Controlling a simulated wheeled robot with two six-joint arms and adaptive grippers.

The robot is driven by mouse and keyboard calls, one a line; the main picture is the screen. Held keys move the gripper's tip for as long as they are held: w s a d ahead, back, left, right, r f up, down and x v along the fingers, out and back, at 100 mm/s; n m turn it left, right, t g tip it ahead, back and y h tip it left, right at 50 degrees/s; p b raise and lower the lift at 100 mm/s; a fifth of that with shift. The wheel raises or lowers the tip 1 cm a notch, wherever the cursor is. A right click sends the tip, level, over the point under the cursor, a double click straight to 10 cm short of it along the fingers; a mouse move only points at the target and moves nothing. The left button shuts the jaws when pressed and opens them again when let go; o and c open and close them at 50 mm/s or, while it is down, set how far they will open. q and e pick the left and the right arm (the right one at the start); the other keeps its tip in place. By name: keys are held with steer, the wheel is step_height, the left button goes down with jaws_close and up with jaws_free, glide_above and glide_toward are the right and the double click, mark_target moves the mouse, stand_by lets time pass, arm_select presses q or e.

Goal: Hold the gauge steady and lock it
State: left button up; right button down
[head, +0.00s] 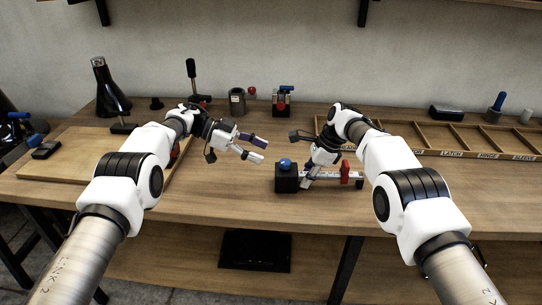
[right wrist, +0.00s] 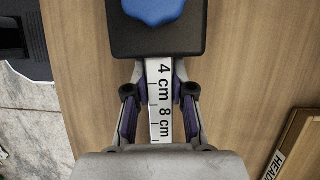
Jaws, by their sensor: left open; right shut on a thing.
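The gauge lies on the bench in front of me. It has a black block (head: 287,182) with a blue knob (head: 285,163) on top, a pale scale bar (head: 325,175) and a red part (head: 345,172) towards the bar's right end. My right gripper (head: 308,181) is shut on the bar just right of the block. My left gripper (head: 259,149) is open and empty, above the bench, left of and behind the block.
A wooden board (head: 70,167) lies at the left. A divided, labelled tray (head: 430,133) is at the back right. The bench in front of the gauge is clear.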

stand_by(0.3)
arm_select(q)
steer(key=n+t+y, duration=0.1)
steer(key=n+t, duration=0.4)
steer(key=t, duration=0.1)
glide_toward(283, 161)
steer(key=x, duration=0.9)
steer(key=shift+d+f, duration=0.1)
steer(key=shift+d, duration=0.25)
jaws_close()
